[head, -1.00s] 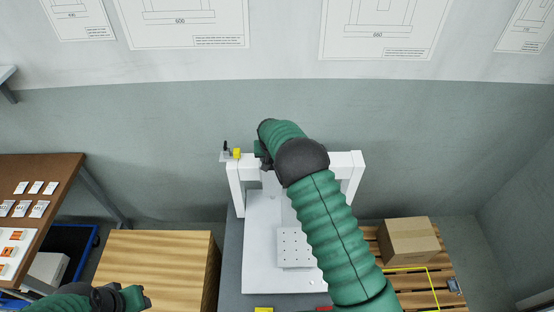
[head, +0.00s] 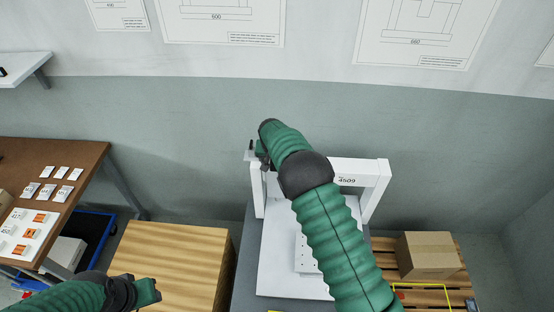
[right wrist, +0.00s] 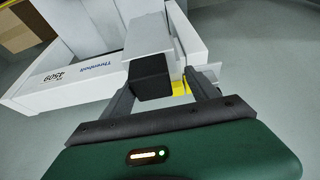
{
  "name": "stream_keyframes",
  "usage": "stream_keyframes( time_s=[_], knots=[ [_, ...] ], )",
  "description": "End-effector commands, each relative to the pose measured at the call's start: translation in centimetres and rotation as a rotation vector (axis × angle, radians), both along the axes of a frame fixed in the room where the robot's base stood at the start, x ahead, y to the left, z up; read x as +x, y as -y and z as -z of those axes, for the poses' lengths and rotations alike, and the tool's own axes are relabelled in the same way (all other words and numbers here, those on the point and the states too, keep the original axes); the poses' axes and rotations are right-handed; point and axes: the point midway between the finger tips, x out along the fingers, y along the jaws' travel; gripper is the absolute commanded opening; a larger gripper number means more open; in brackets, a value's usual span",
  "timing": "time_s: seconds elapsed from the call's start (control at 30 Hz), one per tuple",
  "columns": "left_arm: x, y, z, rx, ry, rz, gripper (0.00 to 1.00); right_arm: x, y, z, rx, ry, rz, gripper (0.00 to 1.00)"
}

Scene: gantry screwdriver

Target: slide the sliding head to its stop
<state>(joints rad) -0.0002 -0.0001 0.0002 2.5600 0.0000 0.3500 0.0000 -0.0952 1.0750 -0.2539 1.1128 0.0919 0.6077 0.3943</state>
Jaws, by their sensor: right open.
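The white gantry (head: 375,175) stands on its bench, with my right arm reaching over its crossbar. My right gripper (head: 260,152) is at the crossbar's left end. In the right wrist view the sliding head is a light grey bracket with a dark block (right wrist: 150,76). My right gripper (right wrist: 158,84) is open, with a finger on each side of the dark block; contact is unclear. A yellow part (right wrist: 181,87), seemingly the stop, shows close behind the block. My left gripper (head: 148,292) is low at the left, away from the gantry; its jaw opening is unclear.
A wooden block (head: 170,262) stands left of the gantry. A brown table (head: 80,155) with cards and orange parts is at the far left. A cardboard box (head: 428,255) sits on a pallet (head: 390,252) at the right. The wall is behind.

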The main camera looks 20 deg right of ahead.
Motion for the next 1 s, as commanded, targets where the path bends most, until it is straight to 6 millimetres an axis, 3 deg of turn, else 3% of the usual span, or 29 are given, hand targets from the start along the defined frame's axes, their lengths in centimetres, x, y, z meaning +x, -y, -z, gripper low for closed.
stream_keyframes(
  time_s=[0.43, 0.57, 0.67, 1.0],
  knots=[
    [0.0, 0.0, 0.0, 0.0, 0.0, 0.0, 0.36, -0.1, 0.6, 0.1, 0.001, -0.002, 0.003, 0.69],
    [0.0, 0.0, 0.2, 0.0, 0.0, 0.0, 0.36, -0.3, 0.4, -0.7, 0.0, 0.0, 0.003, 0.69],
    [0.0, 0.0, 0.5, 0.0, 0.0, 0.0, 0.36, -1.0, 0.0, -2.4, 0.001, 0.002, 0.001, 0.69],
    [0.0, 0.0, 1.9, 0.0, 0.0, -0.001, 0.36, -4.4, -1.5, -11.4, 0.002, 0.002, 0.002, 0.69]
  ],
)
